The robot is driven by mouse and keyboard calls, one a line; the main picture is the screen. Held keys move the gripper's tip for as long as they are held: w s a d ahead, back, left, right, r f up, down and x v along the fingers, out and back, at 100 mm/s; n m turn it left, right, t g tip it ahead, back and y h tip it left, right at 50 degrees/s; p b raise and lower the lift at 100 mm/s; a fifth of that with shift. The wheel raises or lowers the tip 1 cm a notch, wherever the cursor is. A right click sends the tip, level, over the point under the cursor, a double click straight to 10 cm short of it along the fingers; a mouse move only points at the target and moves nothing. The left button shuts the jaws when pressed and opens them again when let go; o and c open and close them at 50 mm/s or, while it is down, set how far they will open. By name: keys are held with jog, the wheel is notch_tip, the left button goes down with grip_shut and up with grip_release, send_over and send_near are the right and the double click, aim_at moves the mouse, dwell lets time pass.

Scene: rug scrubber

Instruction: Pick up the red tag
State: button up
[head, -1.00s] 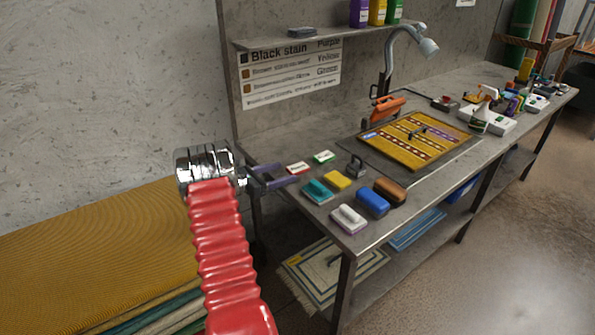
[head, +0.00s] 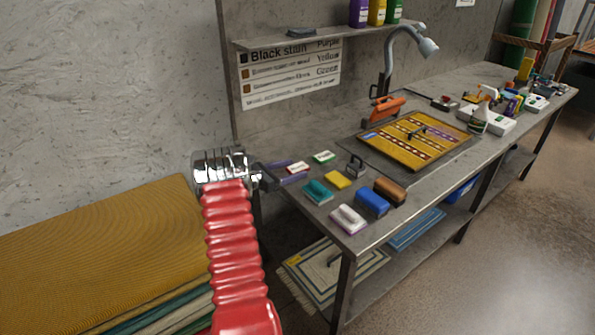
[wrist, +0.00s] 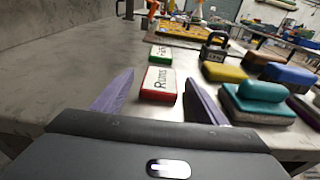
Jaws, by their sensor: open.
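The red tag (wrist: 158,85) is a small red-edged block with a white lettered face, lying flat on the metal table. In the wrist view it lies ahead, between the two purple fingers of my gripper (wrist: 154,92), with a gap on either side. My gripper is open and holds nothing. In the head view the red tag (head: 295,167) is at the table's left end, partly covered by the fingers of my gripper (head: 288,173). A similar green tag (head: 324,157) lies just beyond it, and it also shows in the wrist view (wrist: 160,54).
Right of the tags are a yellow sponge (head: 338,180), a teal brush (head: 317,191), a padlock-shaped weight (head: 356,167), a blue brush (head: 372,202) and others. A small patterned rug (head: 410,140) lies farther along the table. The table's left end is mostly bare.

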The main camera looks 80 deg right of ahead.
jog(key=shift+c, duration=0.3)
jog(key=c, duration=1.1)
